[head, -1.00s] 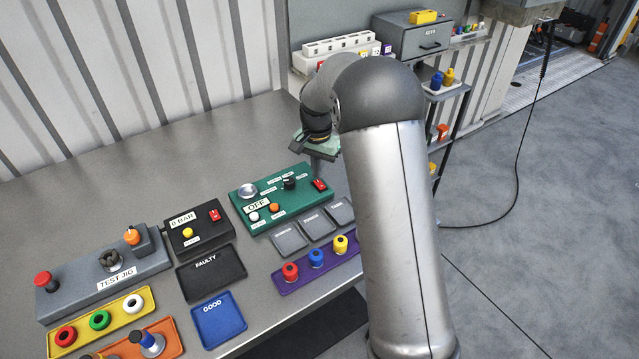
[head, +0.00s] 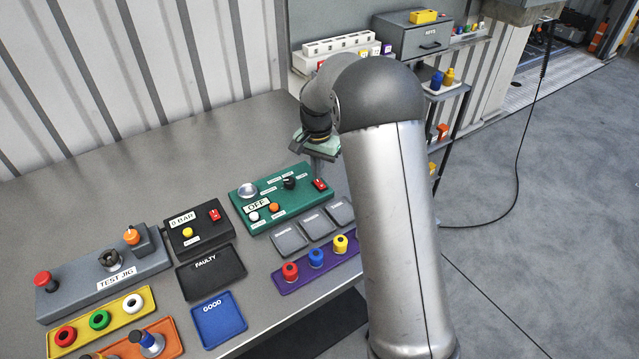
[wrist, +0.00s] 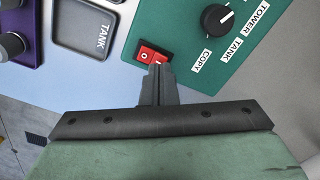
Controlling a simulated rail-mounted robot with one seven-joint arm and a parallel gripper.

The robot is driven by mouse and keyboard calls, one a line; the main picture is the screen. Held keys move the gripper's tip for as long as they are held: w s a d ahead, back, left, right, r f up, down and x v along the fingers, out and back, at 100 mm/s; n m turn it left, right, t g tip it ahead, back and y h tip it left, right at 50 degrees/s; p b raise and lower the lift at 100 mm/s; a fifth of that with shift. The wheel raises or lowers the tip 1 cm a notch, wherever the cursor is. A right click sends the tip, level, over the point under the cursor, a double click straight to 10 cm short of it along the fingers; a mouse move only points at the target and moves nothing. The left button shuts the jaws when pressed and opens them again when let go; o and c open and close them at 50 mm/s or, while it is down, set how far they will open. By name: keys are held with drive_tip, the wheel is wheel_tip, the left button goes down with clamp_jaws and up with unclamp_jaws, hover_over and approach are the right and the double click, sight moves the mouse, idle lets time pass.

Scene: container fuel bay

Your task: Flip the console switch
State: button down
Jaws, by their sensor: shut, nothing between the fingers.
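The green console (head: 266,213) stands on the grey bench, with an OFF label on it. Its red rocker switch (head: 319,184) is at the right end. In the wrist view the red switch (wrist: 151,55) shows a white "0" mark on its left part. My gripper (wrist: 158,72) is shut and empty, its fingertips over the lower right part of the switch and hiding some of it. Whether the tips touch the switch I cannot tell. In the head view my gripper (head: 318,172) is just above the switch, partly hidden by my arm.
A black rotary knob (wrist: 218,18) on the console is close to the switch, beside TOWER, TANK and COPY labels. The bench behind the console is clear.

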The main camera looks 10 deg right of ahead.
sight(317, 181)
drive_tip(key=shift+f+b, duration=0.55)
drive_tip(key=shift+f, duration=0.35)
drive_tip(key=shift+r, duration=0.15)
drive_tip(key=shift+r+p, duration=2.3)
drive_tip(key=shift+r, duration=1.15)
drive_tip(key=s+r+n, duration=0.3)
drive_tip(key=s+n, duration=0.1)
drive_tip(key=s, duration=1.3)
drive_tip(key=s+r+n+t, duration=0.1)
drive_tip(key=s+r+n, duration=0.2)
drive_tip(key=s, duration=1.4)
drive_tip(key=shift+s+n, duration=0.4)
